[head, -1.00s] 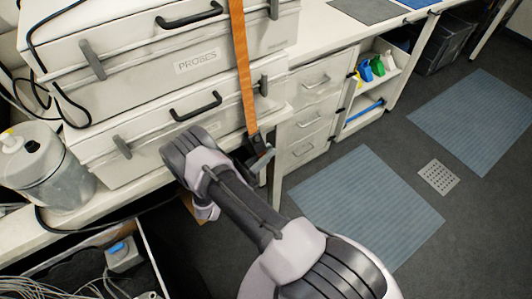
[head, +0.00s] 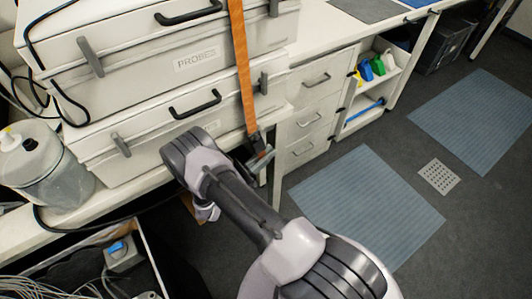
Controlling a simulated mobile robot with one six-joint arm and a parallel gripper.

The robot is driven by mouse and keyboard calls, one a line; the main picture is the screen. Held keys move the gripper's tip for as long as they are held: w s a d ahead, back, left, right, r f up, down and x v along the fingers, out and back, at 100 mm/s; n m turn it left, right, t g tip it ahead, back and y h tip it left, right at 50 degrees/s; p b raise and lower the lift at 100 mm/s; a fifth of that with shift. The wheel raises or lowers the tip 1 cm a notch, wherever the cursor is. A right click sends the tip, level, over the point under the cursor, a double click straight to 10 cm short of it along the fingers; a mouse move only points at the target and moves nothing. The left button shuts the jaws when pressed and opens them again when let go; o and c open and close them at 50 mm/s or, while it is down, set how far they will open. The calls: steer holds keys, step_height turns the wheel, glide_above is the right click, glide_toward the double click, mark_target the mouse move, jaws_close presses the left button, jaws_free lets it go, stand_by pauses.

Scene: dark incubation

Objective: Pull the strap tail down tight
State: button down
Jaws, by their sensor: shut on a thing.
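An orange strap (head: 241,70) runs down the front of two stacked pale cases, the upper one (head: 215,62) labelled PROBES. It enters a dark buckle (head: 258,143) at the lower case's (head: 125,165) right front corner. My grey and white arm reaches in from the lower right and covers the space below the buckle. A small pale part of my gripper (head: 207,212) shows below the arm, beside a brownish-orange patch. The fingertips are hidden. My gripper is shut on the strap tail, which is mostly hidden behind my arm.
The cases stand on a white bench with drawers (head: 312,120) to the right. A white jar (head: 45,170) stands at left. An open bin of cables (head: 90,270) is at lower left. Blue floor mats (head: 365,205) lie on clear floor at right.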

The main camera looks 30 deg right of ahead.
steer(key=f+b, duration=0.1)
steer(key=f, duration=0.2)
steer(key=shift+s+f, duration=0.1)
steer(key=shift+s, duration=0.1)
steer(key=c, duration=1.4)
jaws_free()
steer(key=shift+c, duration=0.2)
steer(key=v, duration=1.2)
